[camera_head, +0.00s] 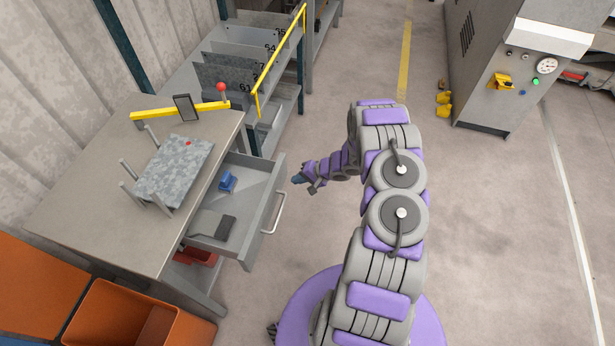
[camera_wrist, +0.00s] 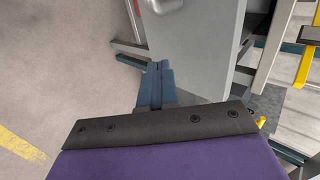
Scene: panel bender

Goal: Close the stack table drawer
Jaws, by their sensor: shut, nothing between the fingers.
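The stack table (camera_head: 90,185) is a grey table at the left in the head view. Its grey drawer (camera_head: 262,222) is pulled out to the right, with a pale bar handle (camera_head: 277,212) on its front. A blue object (camera_head: 228,181) and a dark grey flat object (camera_head: 213,226) lie in the drawer. My gripper (camera_head: 297,180) is shut and empty, just right of the drawer's far front corner, apart from the handle in the head view. In the wrist view the blue fingertips (camera_wrist: 158,68) are together, with a grey panel (camera_wrist: 195,50) beyond them; contact cannot be told.
A speckled sheet stack (camera_head: 172,168) with upright pins lies on the tabletop beside a yellow bar (camera_head: 180,111). A rack (camera_head: 240,60) with a yellow rail stands behind. An orange bin (camera_head: 125,315) is front left. Floor right of my arm is clear up to the grey machine (camera_head: 520,65).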

